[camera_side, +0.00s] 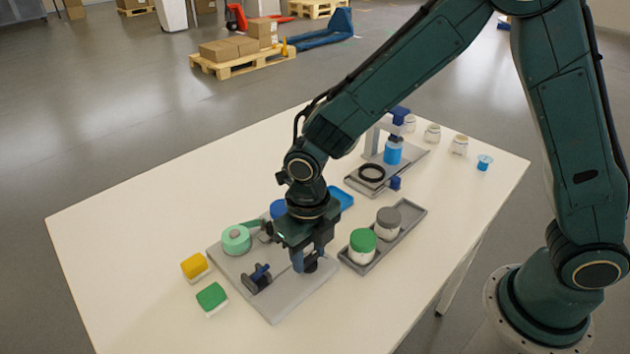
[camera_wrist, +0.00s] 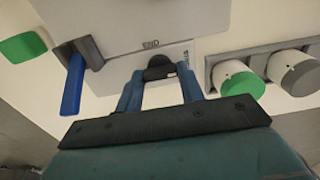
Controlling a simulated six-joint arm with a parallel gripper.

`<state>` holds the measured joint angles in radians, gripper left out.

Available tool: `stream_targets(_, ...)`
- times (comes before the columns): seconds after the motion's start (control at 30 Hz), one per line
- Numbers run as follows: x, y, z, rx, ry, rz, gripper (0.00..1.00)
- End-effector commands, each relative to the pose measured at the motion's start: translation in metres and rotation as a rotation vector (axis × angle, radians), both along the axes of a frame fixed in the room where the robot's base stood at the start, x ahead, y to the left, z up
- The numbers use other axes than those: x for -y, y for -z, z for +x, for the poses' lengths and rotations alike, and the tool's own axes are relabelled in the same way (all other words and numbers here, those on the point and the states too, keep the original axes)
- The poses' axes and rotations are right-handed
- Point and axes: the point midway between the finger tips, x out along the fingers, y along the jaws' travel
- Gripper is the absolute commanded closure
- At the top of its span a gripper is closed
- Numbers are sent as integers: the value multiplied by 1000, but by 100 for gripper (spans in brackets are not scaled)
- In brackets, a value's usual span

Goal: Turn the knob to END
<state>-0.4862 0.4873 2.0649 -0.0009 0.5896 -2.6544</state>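The dark knob (camera_wrist: 160,68) sits on the light grey plate (camera_wrist: 215,18) in the wrist view, just below the printed word END. A small pale mark shows on its right side. A second label runs sideways to its right and is only partly readable. My gripper (camera_wrist: 161,76) has its two blue fingers on either side of the knob, with a narrow gap showing at each side. It looks open; contact is not visible. In the side view my gripper (camera_side: 305,262) is low over the plate's right part, and the knob (camera_side: 311,266) is partly hidden by the fingers.
A clamp with a blue handle (camera_wrist: 72,82) stands left of the knob. A mint-green round part (camera_side: 236,240) is at the plate's back left. A grey tray (camera_side: 405,232) with green-lidded and grey-lidded jars lies close right. Yellow (camera_side: 195,266) and green (camera_side: 212,297) blocks lie left.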

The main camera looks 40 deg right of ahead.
Motion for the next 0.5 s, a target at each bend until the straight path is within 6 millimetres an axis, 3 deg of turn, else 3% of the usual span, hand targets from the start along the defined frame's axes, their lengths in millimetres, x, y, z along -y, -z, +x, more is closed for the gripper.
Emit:
stream_targets(0.07, 0, 0, 0, 0, 0, 0, 85)
stream_targets(0.5, 0, 0, 0, 0, 58, 0, 85)
